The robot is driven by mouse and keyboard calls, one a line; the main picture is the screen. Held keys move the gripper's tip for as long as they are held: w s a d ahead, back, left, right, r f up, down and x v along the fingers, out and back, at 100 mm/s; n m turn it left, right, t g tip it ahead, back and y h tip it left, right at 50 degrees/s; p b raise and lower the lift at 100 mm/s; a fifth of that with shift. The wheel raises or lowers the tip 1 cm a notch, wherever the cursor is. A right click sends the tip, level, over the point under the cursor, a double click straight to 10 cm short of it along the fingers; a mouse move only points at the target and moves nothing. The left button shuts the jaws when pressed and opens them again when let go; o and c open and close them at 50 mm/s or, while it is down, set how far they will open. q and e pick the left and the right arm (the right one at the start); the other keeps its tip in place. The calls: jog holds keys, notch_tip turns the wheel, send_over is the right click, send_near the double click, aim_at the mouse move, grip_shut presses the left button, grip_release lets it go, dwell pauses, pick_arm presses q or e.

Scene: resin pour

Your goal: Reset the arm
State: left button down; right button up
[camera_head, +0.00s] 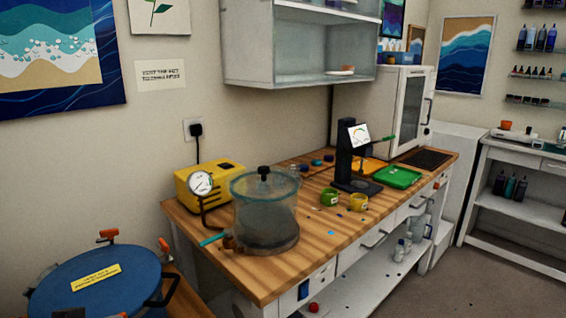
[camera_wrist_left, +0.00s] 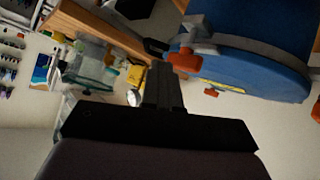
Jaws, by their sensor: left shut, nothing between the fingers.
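My left gripper (camera_wrist_left: 163,78) shows only in the left wrist view. Its two dark fingers are together with nothing between them. The fingertips appear close beside an orange-handled clamp (camera_wrist_left: 184,60) on the rim of a blue lidded pot (camera_wrist_left: 265,62); I cannot tell whether they touch it. In the head view the blue pot lid (camera_head: 88,286), with a yellow label and orange clamp handles, is at the lower left. I cannot make out either gripper there. My right gripper is in neither view.
A wooden workbench (camera_head: 322,236) runs along the wall. It holds a clear vacuum chamber (camera_head: 265,212), a yellow pump (camera_head: 226,170) with a gauge, green and yellow cups, a black stand (camera_head: 345,160) and a green tray (camera_head: 397,177). A wall cabinet (camera_head: 300,50) hangs above. Open floor (camera_head: 430,275) lies at right.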

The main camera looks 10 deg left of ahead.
pick_arm(q)
jog(key=s+d+f+m, duration=0.1)
jog(key=s+d+f, duration=0.2)
jog(key=f, duration=0.5)
jog(key=s+d+f+m, duration=0.1)
jog(key=s+d+f, duration=0.25)
jog(key=f, duration=0.35)
jog(key=s+d+f+m, duration=0.1)
jog(key=s+d+f, duration=0.1)
jog(key=d+f, duration=0.1)
jog(key=s+d+f+m+h, duration=0.1)
jog(key=s+d+f, duration=0.2)
jog(key=d, duration=0.3)
jog(key=shift+d+f, duration=0.25)
jog(key=shift+d, duration=0.05)
